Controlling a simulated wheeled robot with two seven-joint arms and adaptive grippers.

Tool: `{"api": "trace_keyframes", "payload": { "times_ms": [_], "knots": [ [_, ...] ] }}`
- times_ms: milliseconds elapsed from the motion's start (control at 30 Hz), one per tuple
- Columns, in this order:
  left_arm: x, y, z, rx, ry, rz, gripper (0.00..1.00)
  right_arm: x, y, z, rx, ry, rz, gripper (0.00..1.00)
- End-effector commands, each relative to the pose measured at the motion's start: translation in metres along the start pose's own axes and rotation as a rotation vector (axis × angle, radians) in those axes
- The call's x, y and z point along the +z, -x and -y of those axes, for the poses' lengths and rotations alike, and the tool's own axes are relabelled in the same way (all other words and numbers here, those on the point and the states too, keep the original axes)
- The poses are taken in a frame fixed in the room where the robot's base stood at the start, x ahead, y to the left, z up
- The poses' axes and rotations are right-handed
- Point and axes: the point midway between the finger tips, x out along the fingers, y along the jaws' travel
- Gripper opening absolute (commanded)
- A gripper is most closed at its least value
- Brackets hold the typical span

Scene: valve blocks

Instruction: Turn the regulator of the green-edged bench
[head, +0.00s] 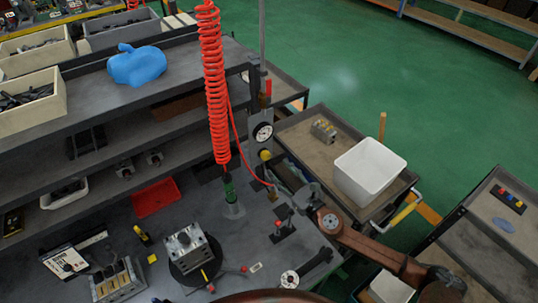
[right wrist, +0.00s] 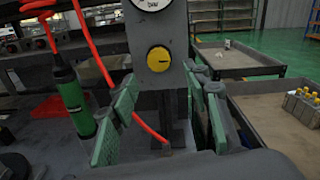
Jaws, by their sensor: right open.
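The regulator is on a grey upright post (right wrist: 174,85) at the bench's right end. Its round yellow knob (right wrist: 159,58) faces the right wrist camera, with a white gauge (right wrist: 152,4) above it. In the head view the knob (head: 265,155) shows under the gauge (head: 263,132). The grey bench top (head: 318,262) lies below; a green edge is hard to make out. My right gripper (right wrist: 163,88) is open and empty, its green-padded fingers spread left and right, tips lower than the knob in the picture. In the head view this gripper (head: 284,178) is beside the post. My left gripper is not in view.
A red coiled hose (head: 212,85) hangs left of the post, with a green tool (right wrist: 75,100) below it. A thin red hose (right wrist: 150,130) crosses between my fingers in the wrist view. A cart with a white bin (head: 369,170) stands to the right.

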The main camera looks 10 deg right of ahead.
Motion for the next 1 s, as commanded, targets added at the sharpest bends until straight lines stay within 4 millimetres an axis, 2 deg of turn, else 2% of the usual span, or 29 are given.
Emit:
{"api": "trace_keyframes", "payload": {
  "times_ms": [200,300,500,700,800,1000],
  "knots": [
    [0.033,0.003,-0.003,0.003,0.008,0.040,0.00,0.002,-0.037,-0.002,0.001,-0.005,0.004,0.44],
    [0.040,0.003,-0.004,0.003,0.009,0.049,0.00,0.002,-0.051,-0.001,-0.001,-0.007,0.003,0.44],
    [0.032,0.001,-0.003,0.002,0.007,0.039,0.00,0.002,-0.067,0.000,-0.003,-0.010,0.002,0.44],
    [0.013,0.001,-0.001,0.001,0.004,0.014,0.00,0.001,-0.069,0.001,-0.005,-0.010,0.001,0.44],
    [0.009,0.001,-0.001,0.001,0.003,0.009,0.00,0.001,-0.069,0.001,-0.005,-0.010,0.002,0.44],
    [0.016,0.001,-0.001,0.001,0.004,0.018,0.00,0.001,-0.069,0.001,-0.005,-0.011,0.002,0.31]
  ]
}}
